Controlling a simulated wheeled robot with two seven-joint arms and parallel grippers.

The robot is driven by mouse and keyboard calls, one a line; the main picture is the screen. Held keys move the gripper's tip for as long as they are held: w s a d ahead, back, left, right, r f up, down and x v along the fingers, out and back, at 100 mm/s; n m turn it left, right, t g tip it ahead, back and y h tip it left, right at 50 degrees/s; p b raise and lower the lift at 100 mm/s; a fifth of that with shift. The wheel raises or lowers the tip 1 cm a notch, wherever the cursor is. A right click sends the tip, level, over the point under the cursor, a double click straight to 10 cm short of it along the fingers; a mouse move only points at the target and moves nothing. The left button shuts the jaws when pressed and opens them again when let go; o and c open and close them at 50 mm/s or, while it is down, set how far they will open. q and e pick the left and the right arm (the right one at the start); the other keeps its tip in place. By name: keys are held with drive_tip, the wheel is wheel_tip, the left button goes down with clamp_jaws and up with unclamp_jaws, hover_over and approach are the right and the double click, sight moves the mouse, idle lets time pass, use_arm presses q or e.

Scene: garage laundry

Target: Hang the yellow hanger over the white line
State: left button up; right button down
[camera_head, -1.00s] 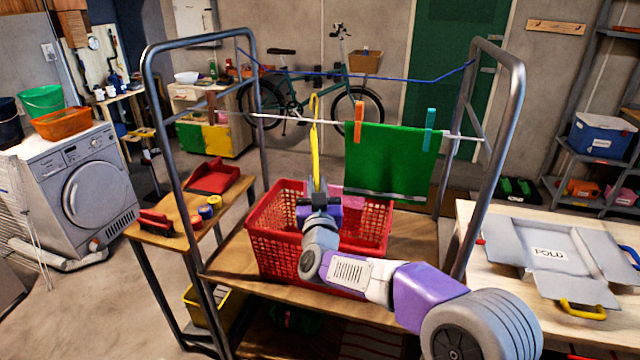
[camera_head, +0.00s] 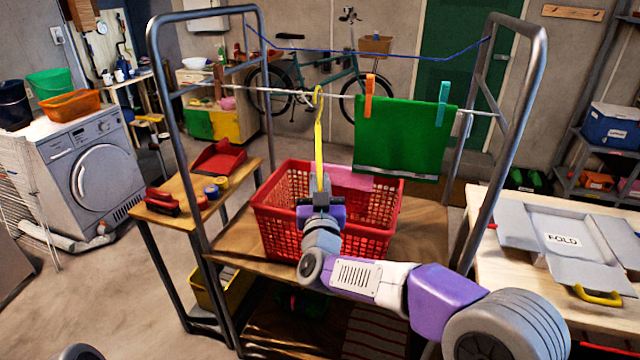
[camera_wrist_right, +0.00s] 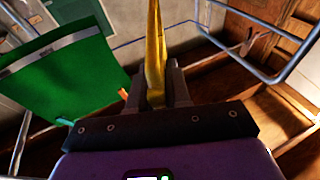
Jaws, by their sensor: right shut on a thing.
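The yellow hanger (camera_head: 319,150) stands upright and edge-on in the head view, its hook up at the height of the white line (camera_head: 285,92). I cannot tell whether the hook is over the line or just in front of it. My right gripper (camera_head: 321,196) is shut on the lower part of the hanger, above the red basket. In the right wrist view the hanger (camera_wrist_right: 154,50) rises from between the fingers (camera_wrist_right: 160,88). My left gripper is not in view.
A green cloth (camera_head: 400,140) hangs on the white line to the right, with an orange peg (camera_head: 369,96) and a teal peg (camera_head: 442,104). A blue line (camera_head: 400,52) runs higher behind. Metal rack posts (camera_head: 183,150) flank the red basket (camera_head: 285,222). The line left of the hanger is clear.

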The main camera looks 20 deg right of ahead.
drive_tip(key=shift+f, duration=0.3)
drive_tip(key=c, duration=1)
unclamp_jaws()
drive_tip(key=shift+s, duration=0.1)
